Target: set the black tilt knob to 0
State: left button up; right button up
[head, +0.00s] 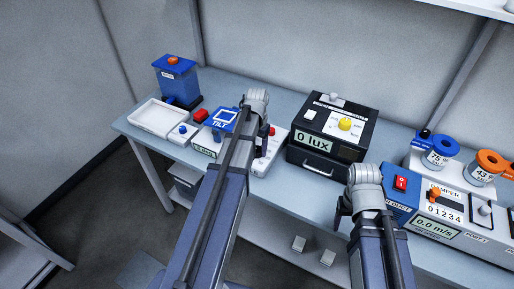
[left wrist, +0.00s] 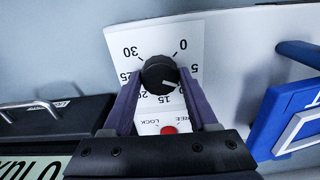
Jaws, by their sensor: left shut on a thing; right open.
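The black tilt knob (left wrist: 160,74) is between the two purple fingers of my left gripper (left wrist: 159,82) in the left wrist view. The gripper is shut on it. The knob's white mark points to the lower right, between 5 and 15, near where the right finger covers the dial. The 0 (left wrist: 183,44) is at the upper right of the white dial plate (left wrist: 165,35). In the head view my left gripper (head: 257,103) hides the knob, beside the blue TILT sign (head: 221,118). My right gripper (head: 346,210) is open, apart from the tilt unit; its fingertips are poorly seen.
A red button (left wrist: 169,130) marked FREE and LOCK sits below the knob. The black lux box (head: 318,167) stands right of the tilt unit. A white tray (head: 156,117) and blue dispenser (head: 176,78) are left. The airflow unit (head: 430,228) is at right.

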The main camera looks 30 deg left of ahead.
aim_at(257, 149)
pick_arm(q)
jog(key=n, duration=1.3)
jog(key=shift+n, duration=0.6)
jog(key=o, duration=1.4)
jog(key=shift+r, duration=0.15)
notch_tip(257, 149, up, 8)
jog(key=p, duration=0.8)
jog(key=shift+f, duration=0.2)
